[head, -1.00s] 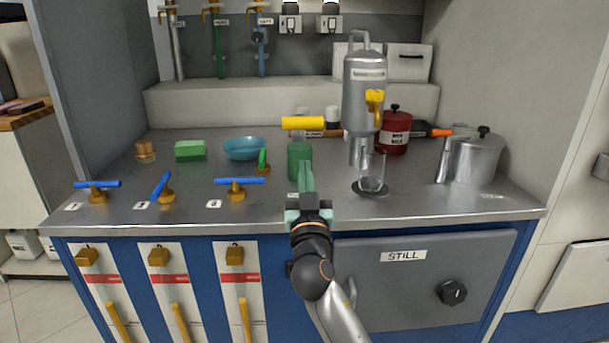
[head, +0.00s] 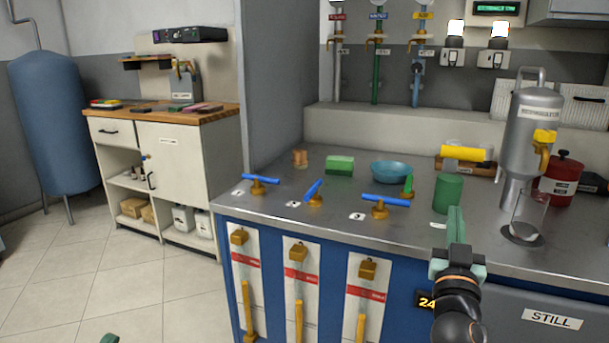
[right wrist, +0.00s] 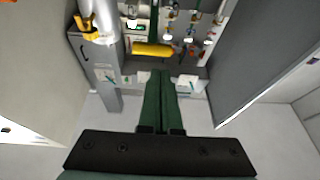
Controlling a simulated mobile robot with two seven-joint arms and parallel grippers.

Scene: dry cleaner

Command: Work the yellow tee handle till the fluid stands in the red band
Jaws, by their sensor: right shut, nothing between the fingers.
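Three tee handles with brass bases stand on the counter: left (head: 260,181), middle (head: 314,191) and right (head: 385,202). Their bars look blue; I see no clearly yellow tee. Below them, three white gauge panels (head: 235,262) each carry a red band (head: 294,275) and a yellow fluid column (head: 299,322). In the left and middle panels the fluid top is below the band. My right gripper (head: 455,215) is shut and empty, right of the tees; it also shows in the right wrist view (right wrist: 160,76). A green tip of my left gripper (head: 109,339) shows at the bottom edge.
A green cylinder (head: 447,193) stands behind my right gripper. A yellow cylinder (head: 463,153), blue bowl (head: 391,172) and green block (head: 340,165) lie behind the tees. A steel tank (head: 532,125) with yellow tap and a glass (head: 528,217) stand right.

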